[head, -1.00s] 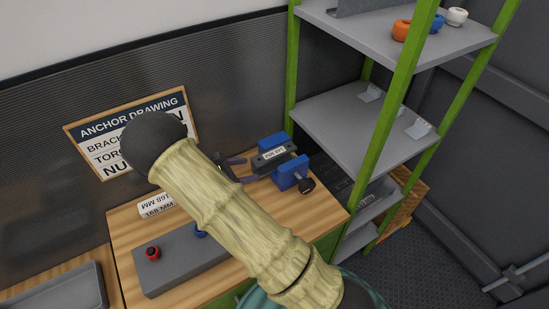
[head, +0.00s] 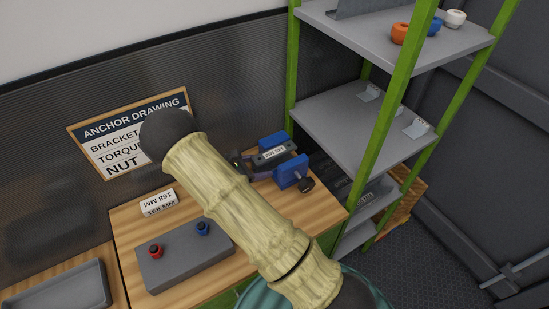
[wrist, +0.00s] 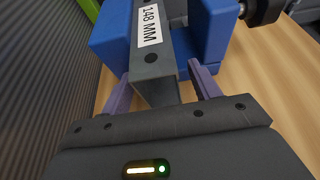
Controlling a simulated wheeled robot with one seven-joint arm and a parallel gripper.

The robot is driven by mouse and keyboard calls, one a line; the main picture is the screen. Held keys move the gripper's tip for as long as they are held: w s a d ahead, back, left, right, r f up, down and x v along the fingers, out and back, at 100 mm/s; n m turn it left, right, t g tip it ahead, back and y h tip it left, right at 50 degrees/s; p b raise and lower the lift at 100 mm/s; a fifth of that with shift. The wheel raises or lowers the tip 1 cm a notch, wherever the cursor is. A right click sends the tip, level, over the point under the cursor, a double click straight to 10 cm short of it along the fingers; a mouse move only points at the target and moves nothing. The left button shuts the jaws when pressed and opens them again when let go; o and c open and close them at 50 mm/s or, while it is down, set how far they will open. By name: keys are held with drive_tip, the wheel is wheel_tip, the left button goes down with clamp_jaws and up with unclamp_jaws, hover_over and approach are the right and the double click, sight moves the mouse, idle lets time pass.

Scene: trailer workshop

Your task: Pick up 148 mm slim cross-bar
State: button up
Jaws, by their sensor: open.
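The 148 mm slim cross-bar (wrist: 152,66) is a dark grey bar with a white "148 MM" label and a dark hole. It sits between the blue blocks of a vise (wrist: 216,38). In the head view the bar (head: 262,160) lies across the blue vise (head: 292,172) on the wooden bench. My gripper (wrist: 160,88) is open, with one purple finger on each side of the bar's near end. In the head view my arm partly hides the gripper. I cannot tell whether the fingers touch the bar.
A grey block (head: 185,262) with red and blue knobs stands on the bench (head: 130,225), beside a white "168 MM" label block (head: 159,203). A green-framed shelf (head: 345,120) rises close to the right of the vise. A grey tray (head: 60,290) is at lower left.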

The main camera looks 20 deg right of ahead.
drive_tip(key=c, duration=1.1)
drive_tip(key=shift+r, duration=0.15)
drive_tip(key=shift+s+r+b, duration=0.2)
drive_tip(key=shift+r+b, duration=0.05)
drive_tip(key=shift+b, duration=0.2)
wheel_tip(320, 180, up, 10)
drive_tip(key=shift+r+b, duration=0.1)
drive_tip(key=shift+b, duration=0.35)
drive_tip(key=shift+s+d+r+b, duration=0.1)
drive_tip(key=shift+s+d+b, duration=0.55)
drive_tip(key=shift+s, duration=2.55)
drive_tip(key=shift+s+d+r+b, duration=0.1)
drive_tip(key=shift+s+d+b, duration=0.55)
drive_tip(key=shift+s, duration=2.55)
drive_tip(key=shift+s+d+r+b, duration=0.1)
drive_tip(key=shift+s+d+b, duration=0.55)
drive_tip(key=shift+s, duration=2.55)
